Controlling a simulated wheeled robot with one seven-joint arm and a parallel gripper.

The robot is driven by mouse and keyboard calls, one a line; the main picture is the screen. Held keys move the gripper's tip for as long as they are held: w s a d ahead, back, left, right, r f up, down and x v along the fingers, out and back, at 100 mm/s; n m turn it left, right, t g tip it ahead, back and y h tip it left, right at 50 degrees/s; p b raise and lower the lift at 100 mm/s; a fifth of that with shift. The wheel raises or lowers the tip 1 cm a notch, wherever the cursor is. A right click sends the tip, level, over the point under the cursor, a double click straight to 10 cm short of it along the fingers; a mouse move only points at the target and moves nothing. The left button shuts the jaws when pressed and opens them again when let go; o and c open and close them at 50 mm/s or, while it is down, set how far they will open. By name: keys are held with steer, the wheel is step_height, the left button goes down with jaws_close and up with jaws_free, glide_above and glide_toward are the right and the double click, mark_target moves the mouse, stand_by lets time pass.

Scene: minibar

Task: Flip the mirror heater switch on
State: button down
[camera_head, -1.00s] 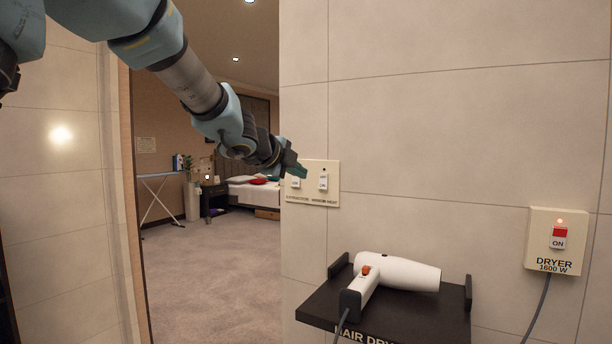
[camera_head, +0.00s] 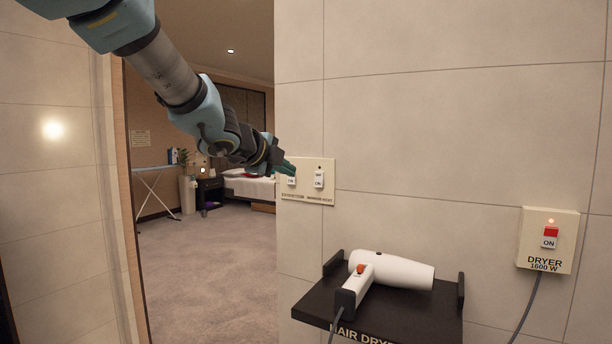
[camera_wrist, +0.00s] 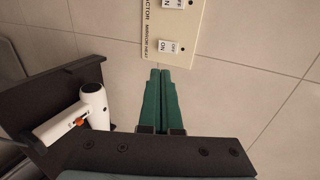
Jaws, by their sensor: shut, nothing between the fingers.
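A cream switch plate (camera_head: 327,165) with two rocker switches is on the tiled wall. The mirror heat switch (camera_head: 319,179) is the right one, with a dark indicator above it. It also shows in the wrist view (camera_wrist: 168,46), marked ON and OFF. The left switch, labelled extractor (camera_head: 291,180), is partly covered by my gripper in the head view. My gripper (camera_head: 290,167) is shut and empty. Its green fingertips (camera_wrist: 160,72) lie just below the plate's mirror heat end in the wrist picture. I cannot tell whether they touch anything.
A black shelf (camera_head: 400,322) with a white hair dryer (camera_head: 405,273) juts out below the plate. A dryer switch box (camera_head: 547,258) with a lit red light is at right. An open doorway to a bedroom lies left.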

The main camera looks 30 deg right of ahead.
steer(key=shift+a+f+p, duration=0.2)
steer(key=shift+a+p, duration=0.05)
steer(key=shift+p, duration=1)
steer(key=shift+f, duration=0.15)
steer(key=b, duration=0.2)
glide_toward(317, 187)
steer(key=p+x, duration=0.1)
steer(key=x, duration=0.5)
steer(key=shift+d+p, duration=0.2)
steer(key=shift+p, duration=0.15)
steer(key=shift+w, duration=0.1)
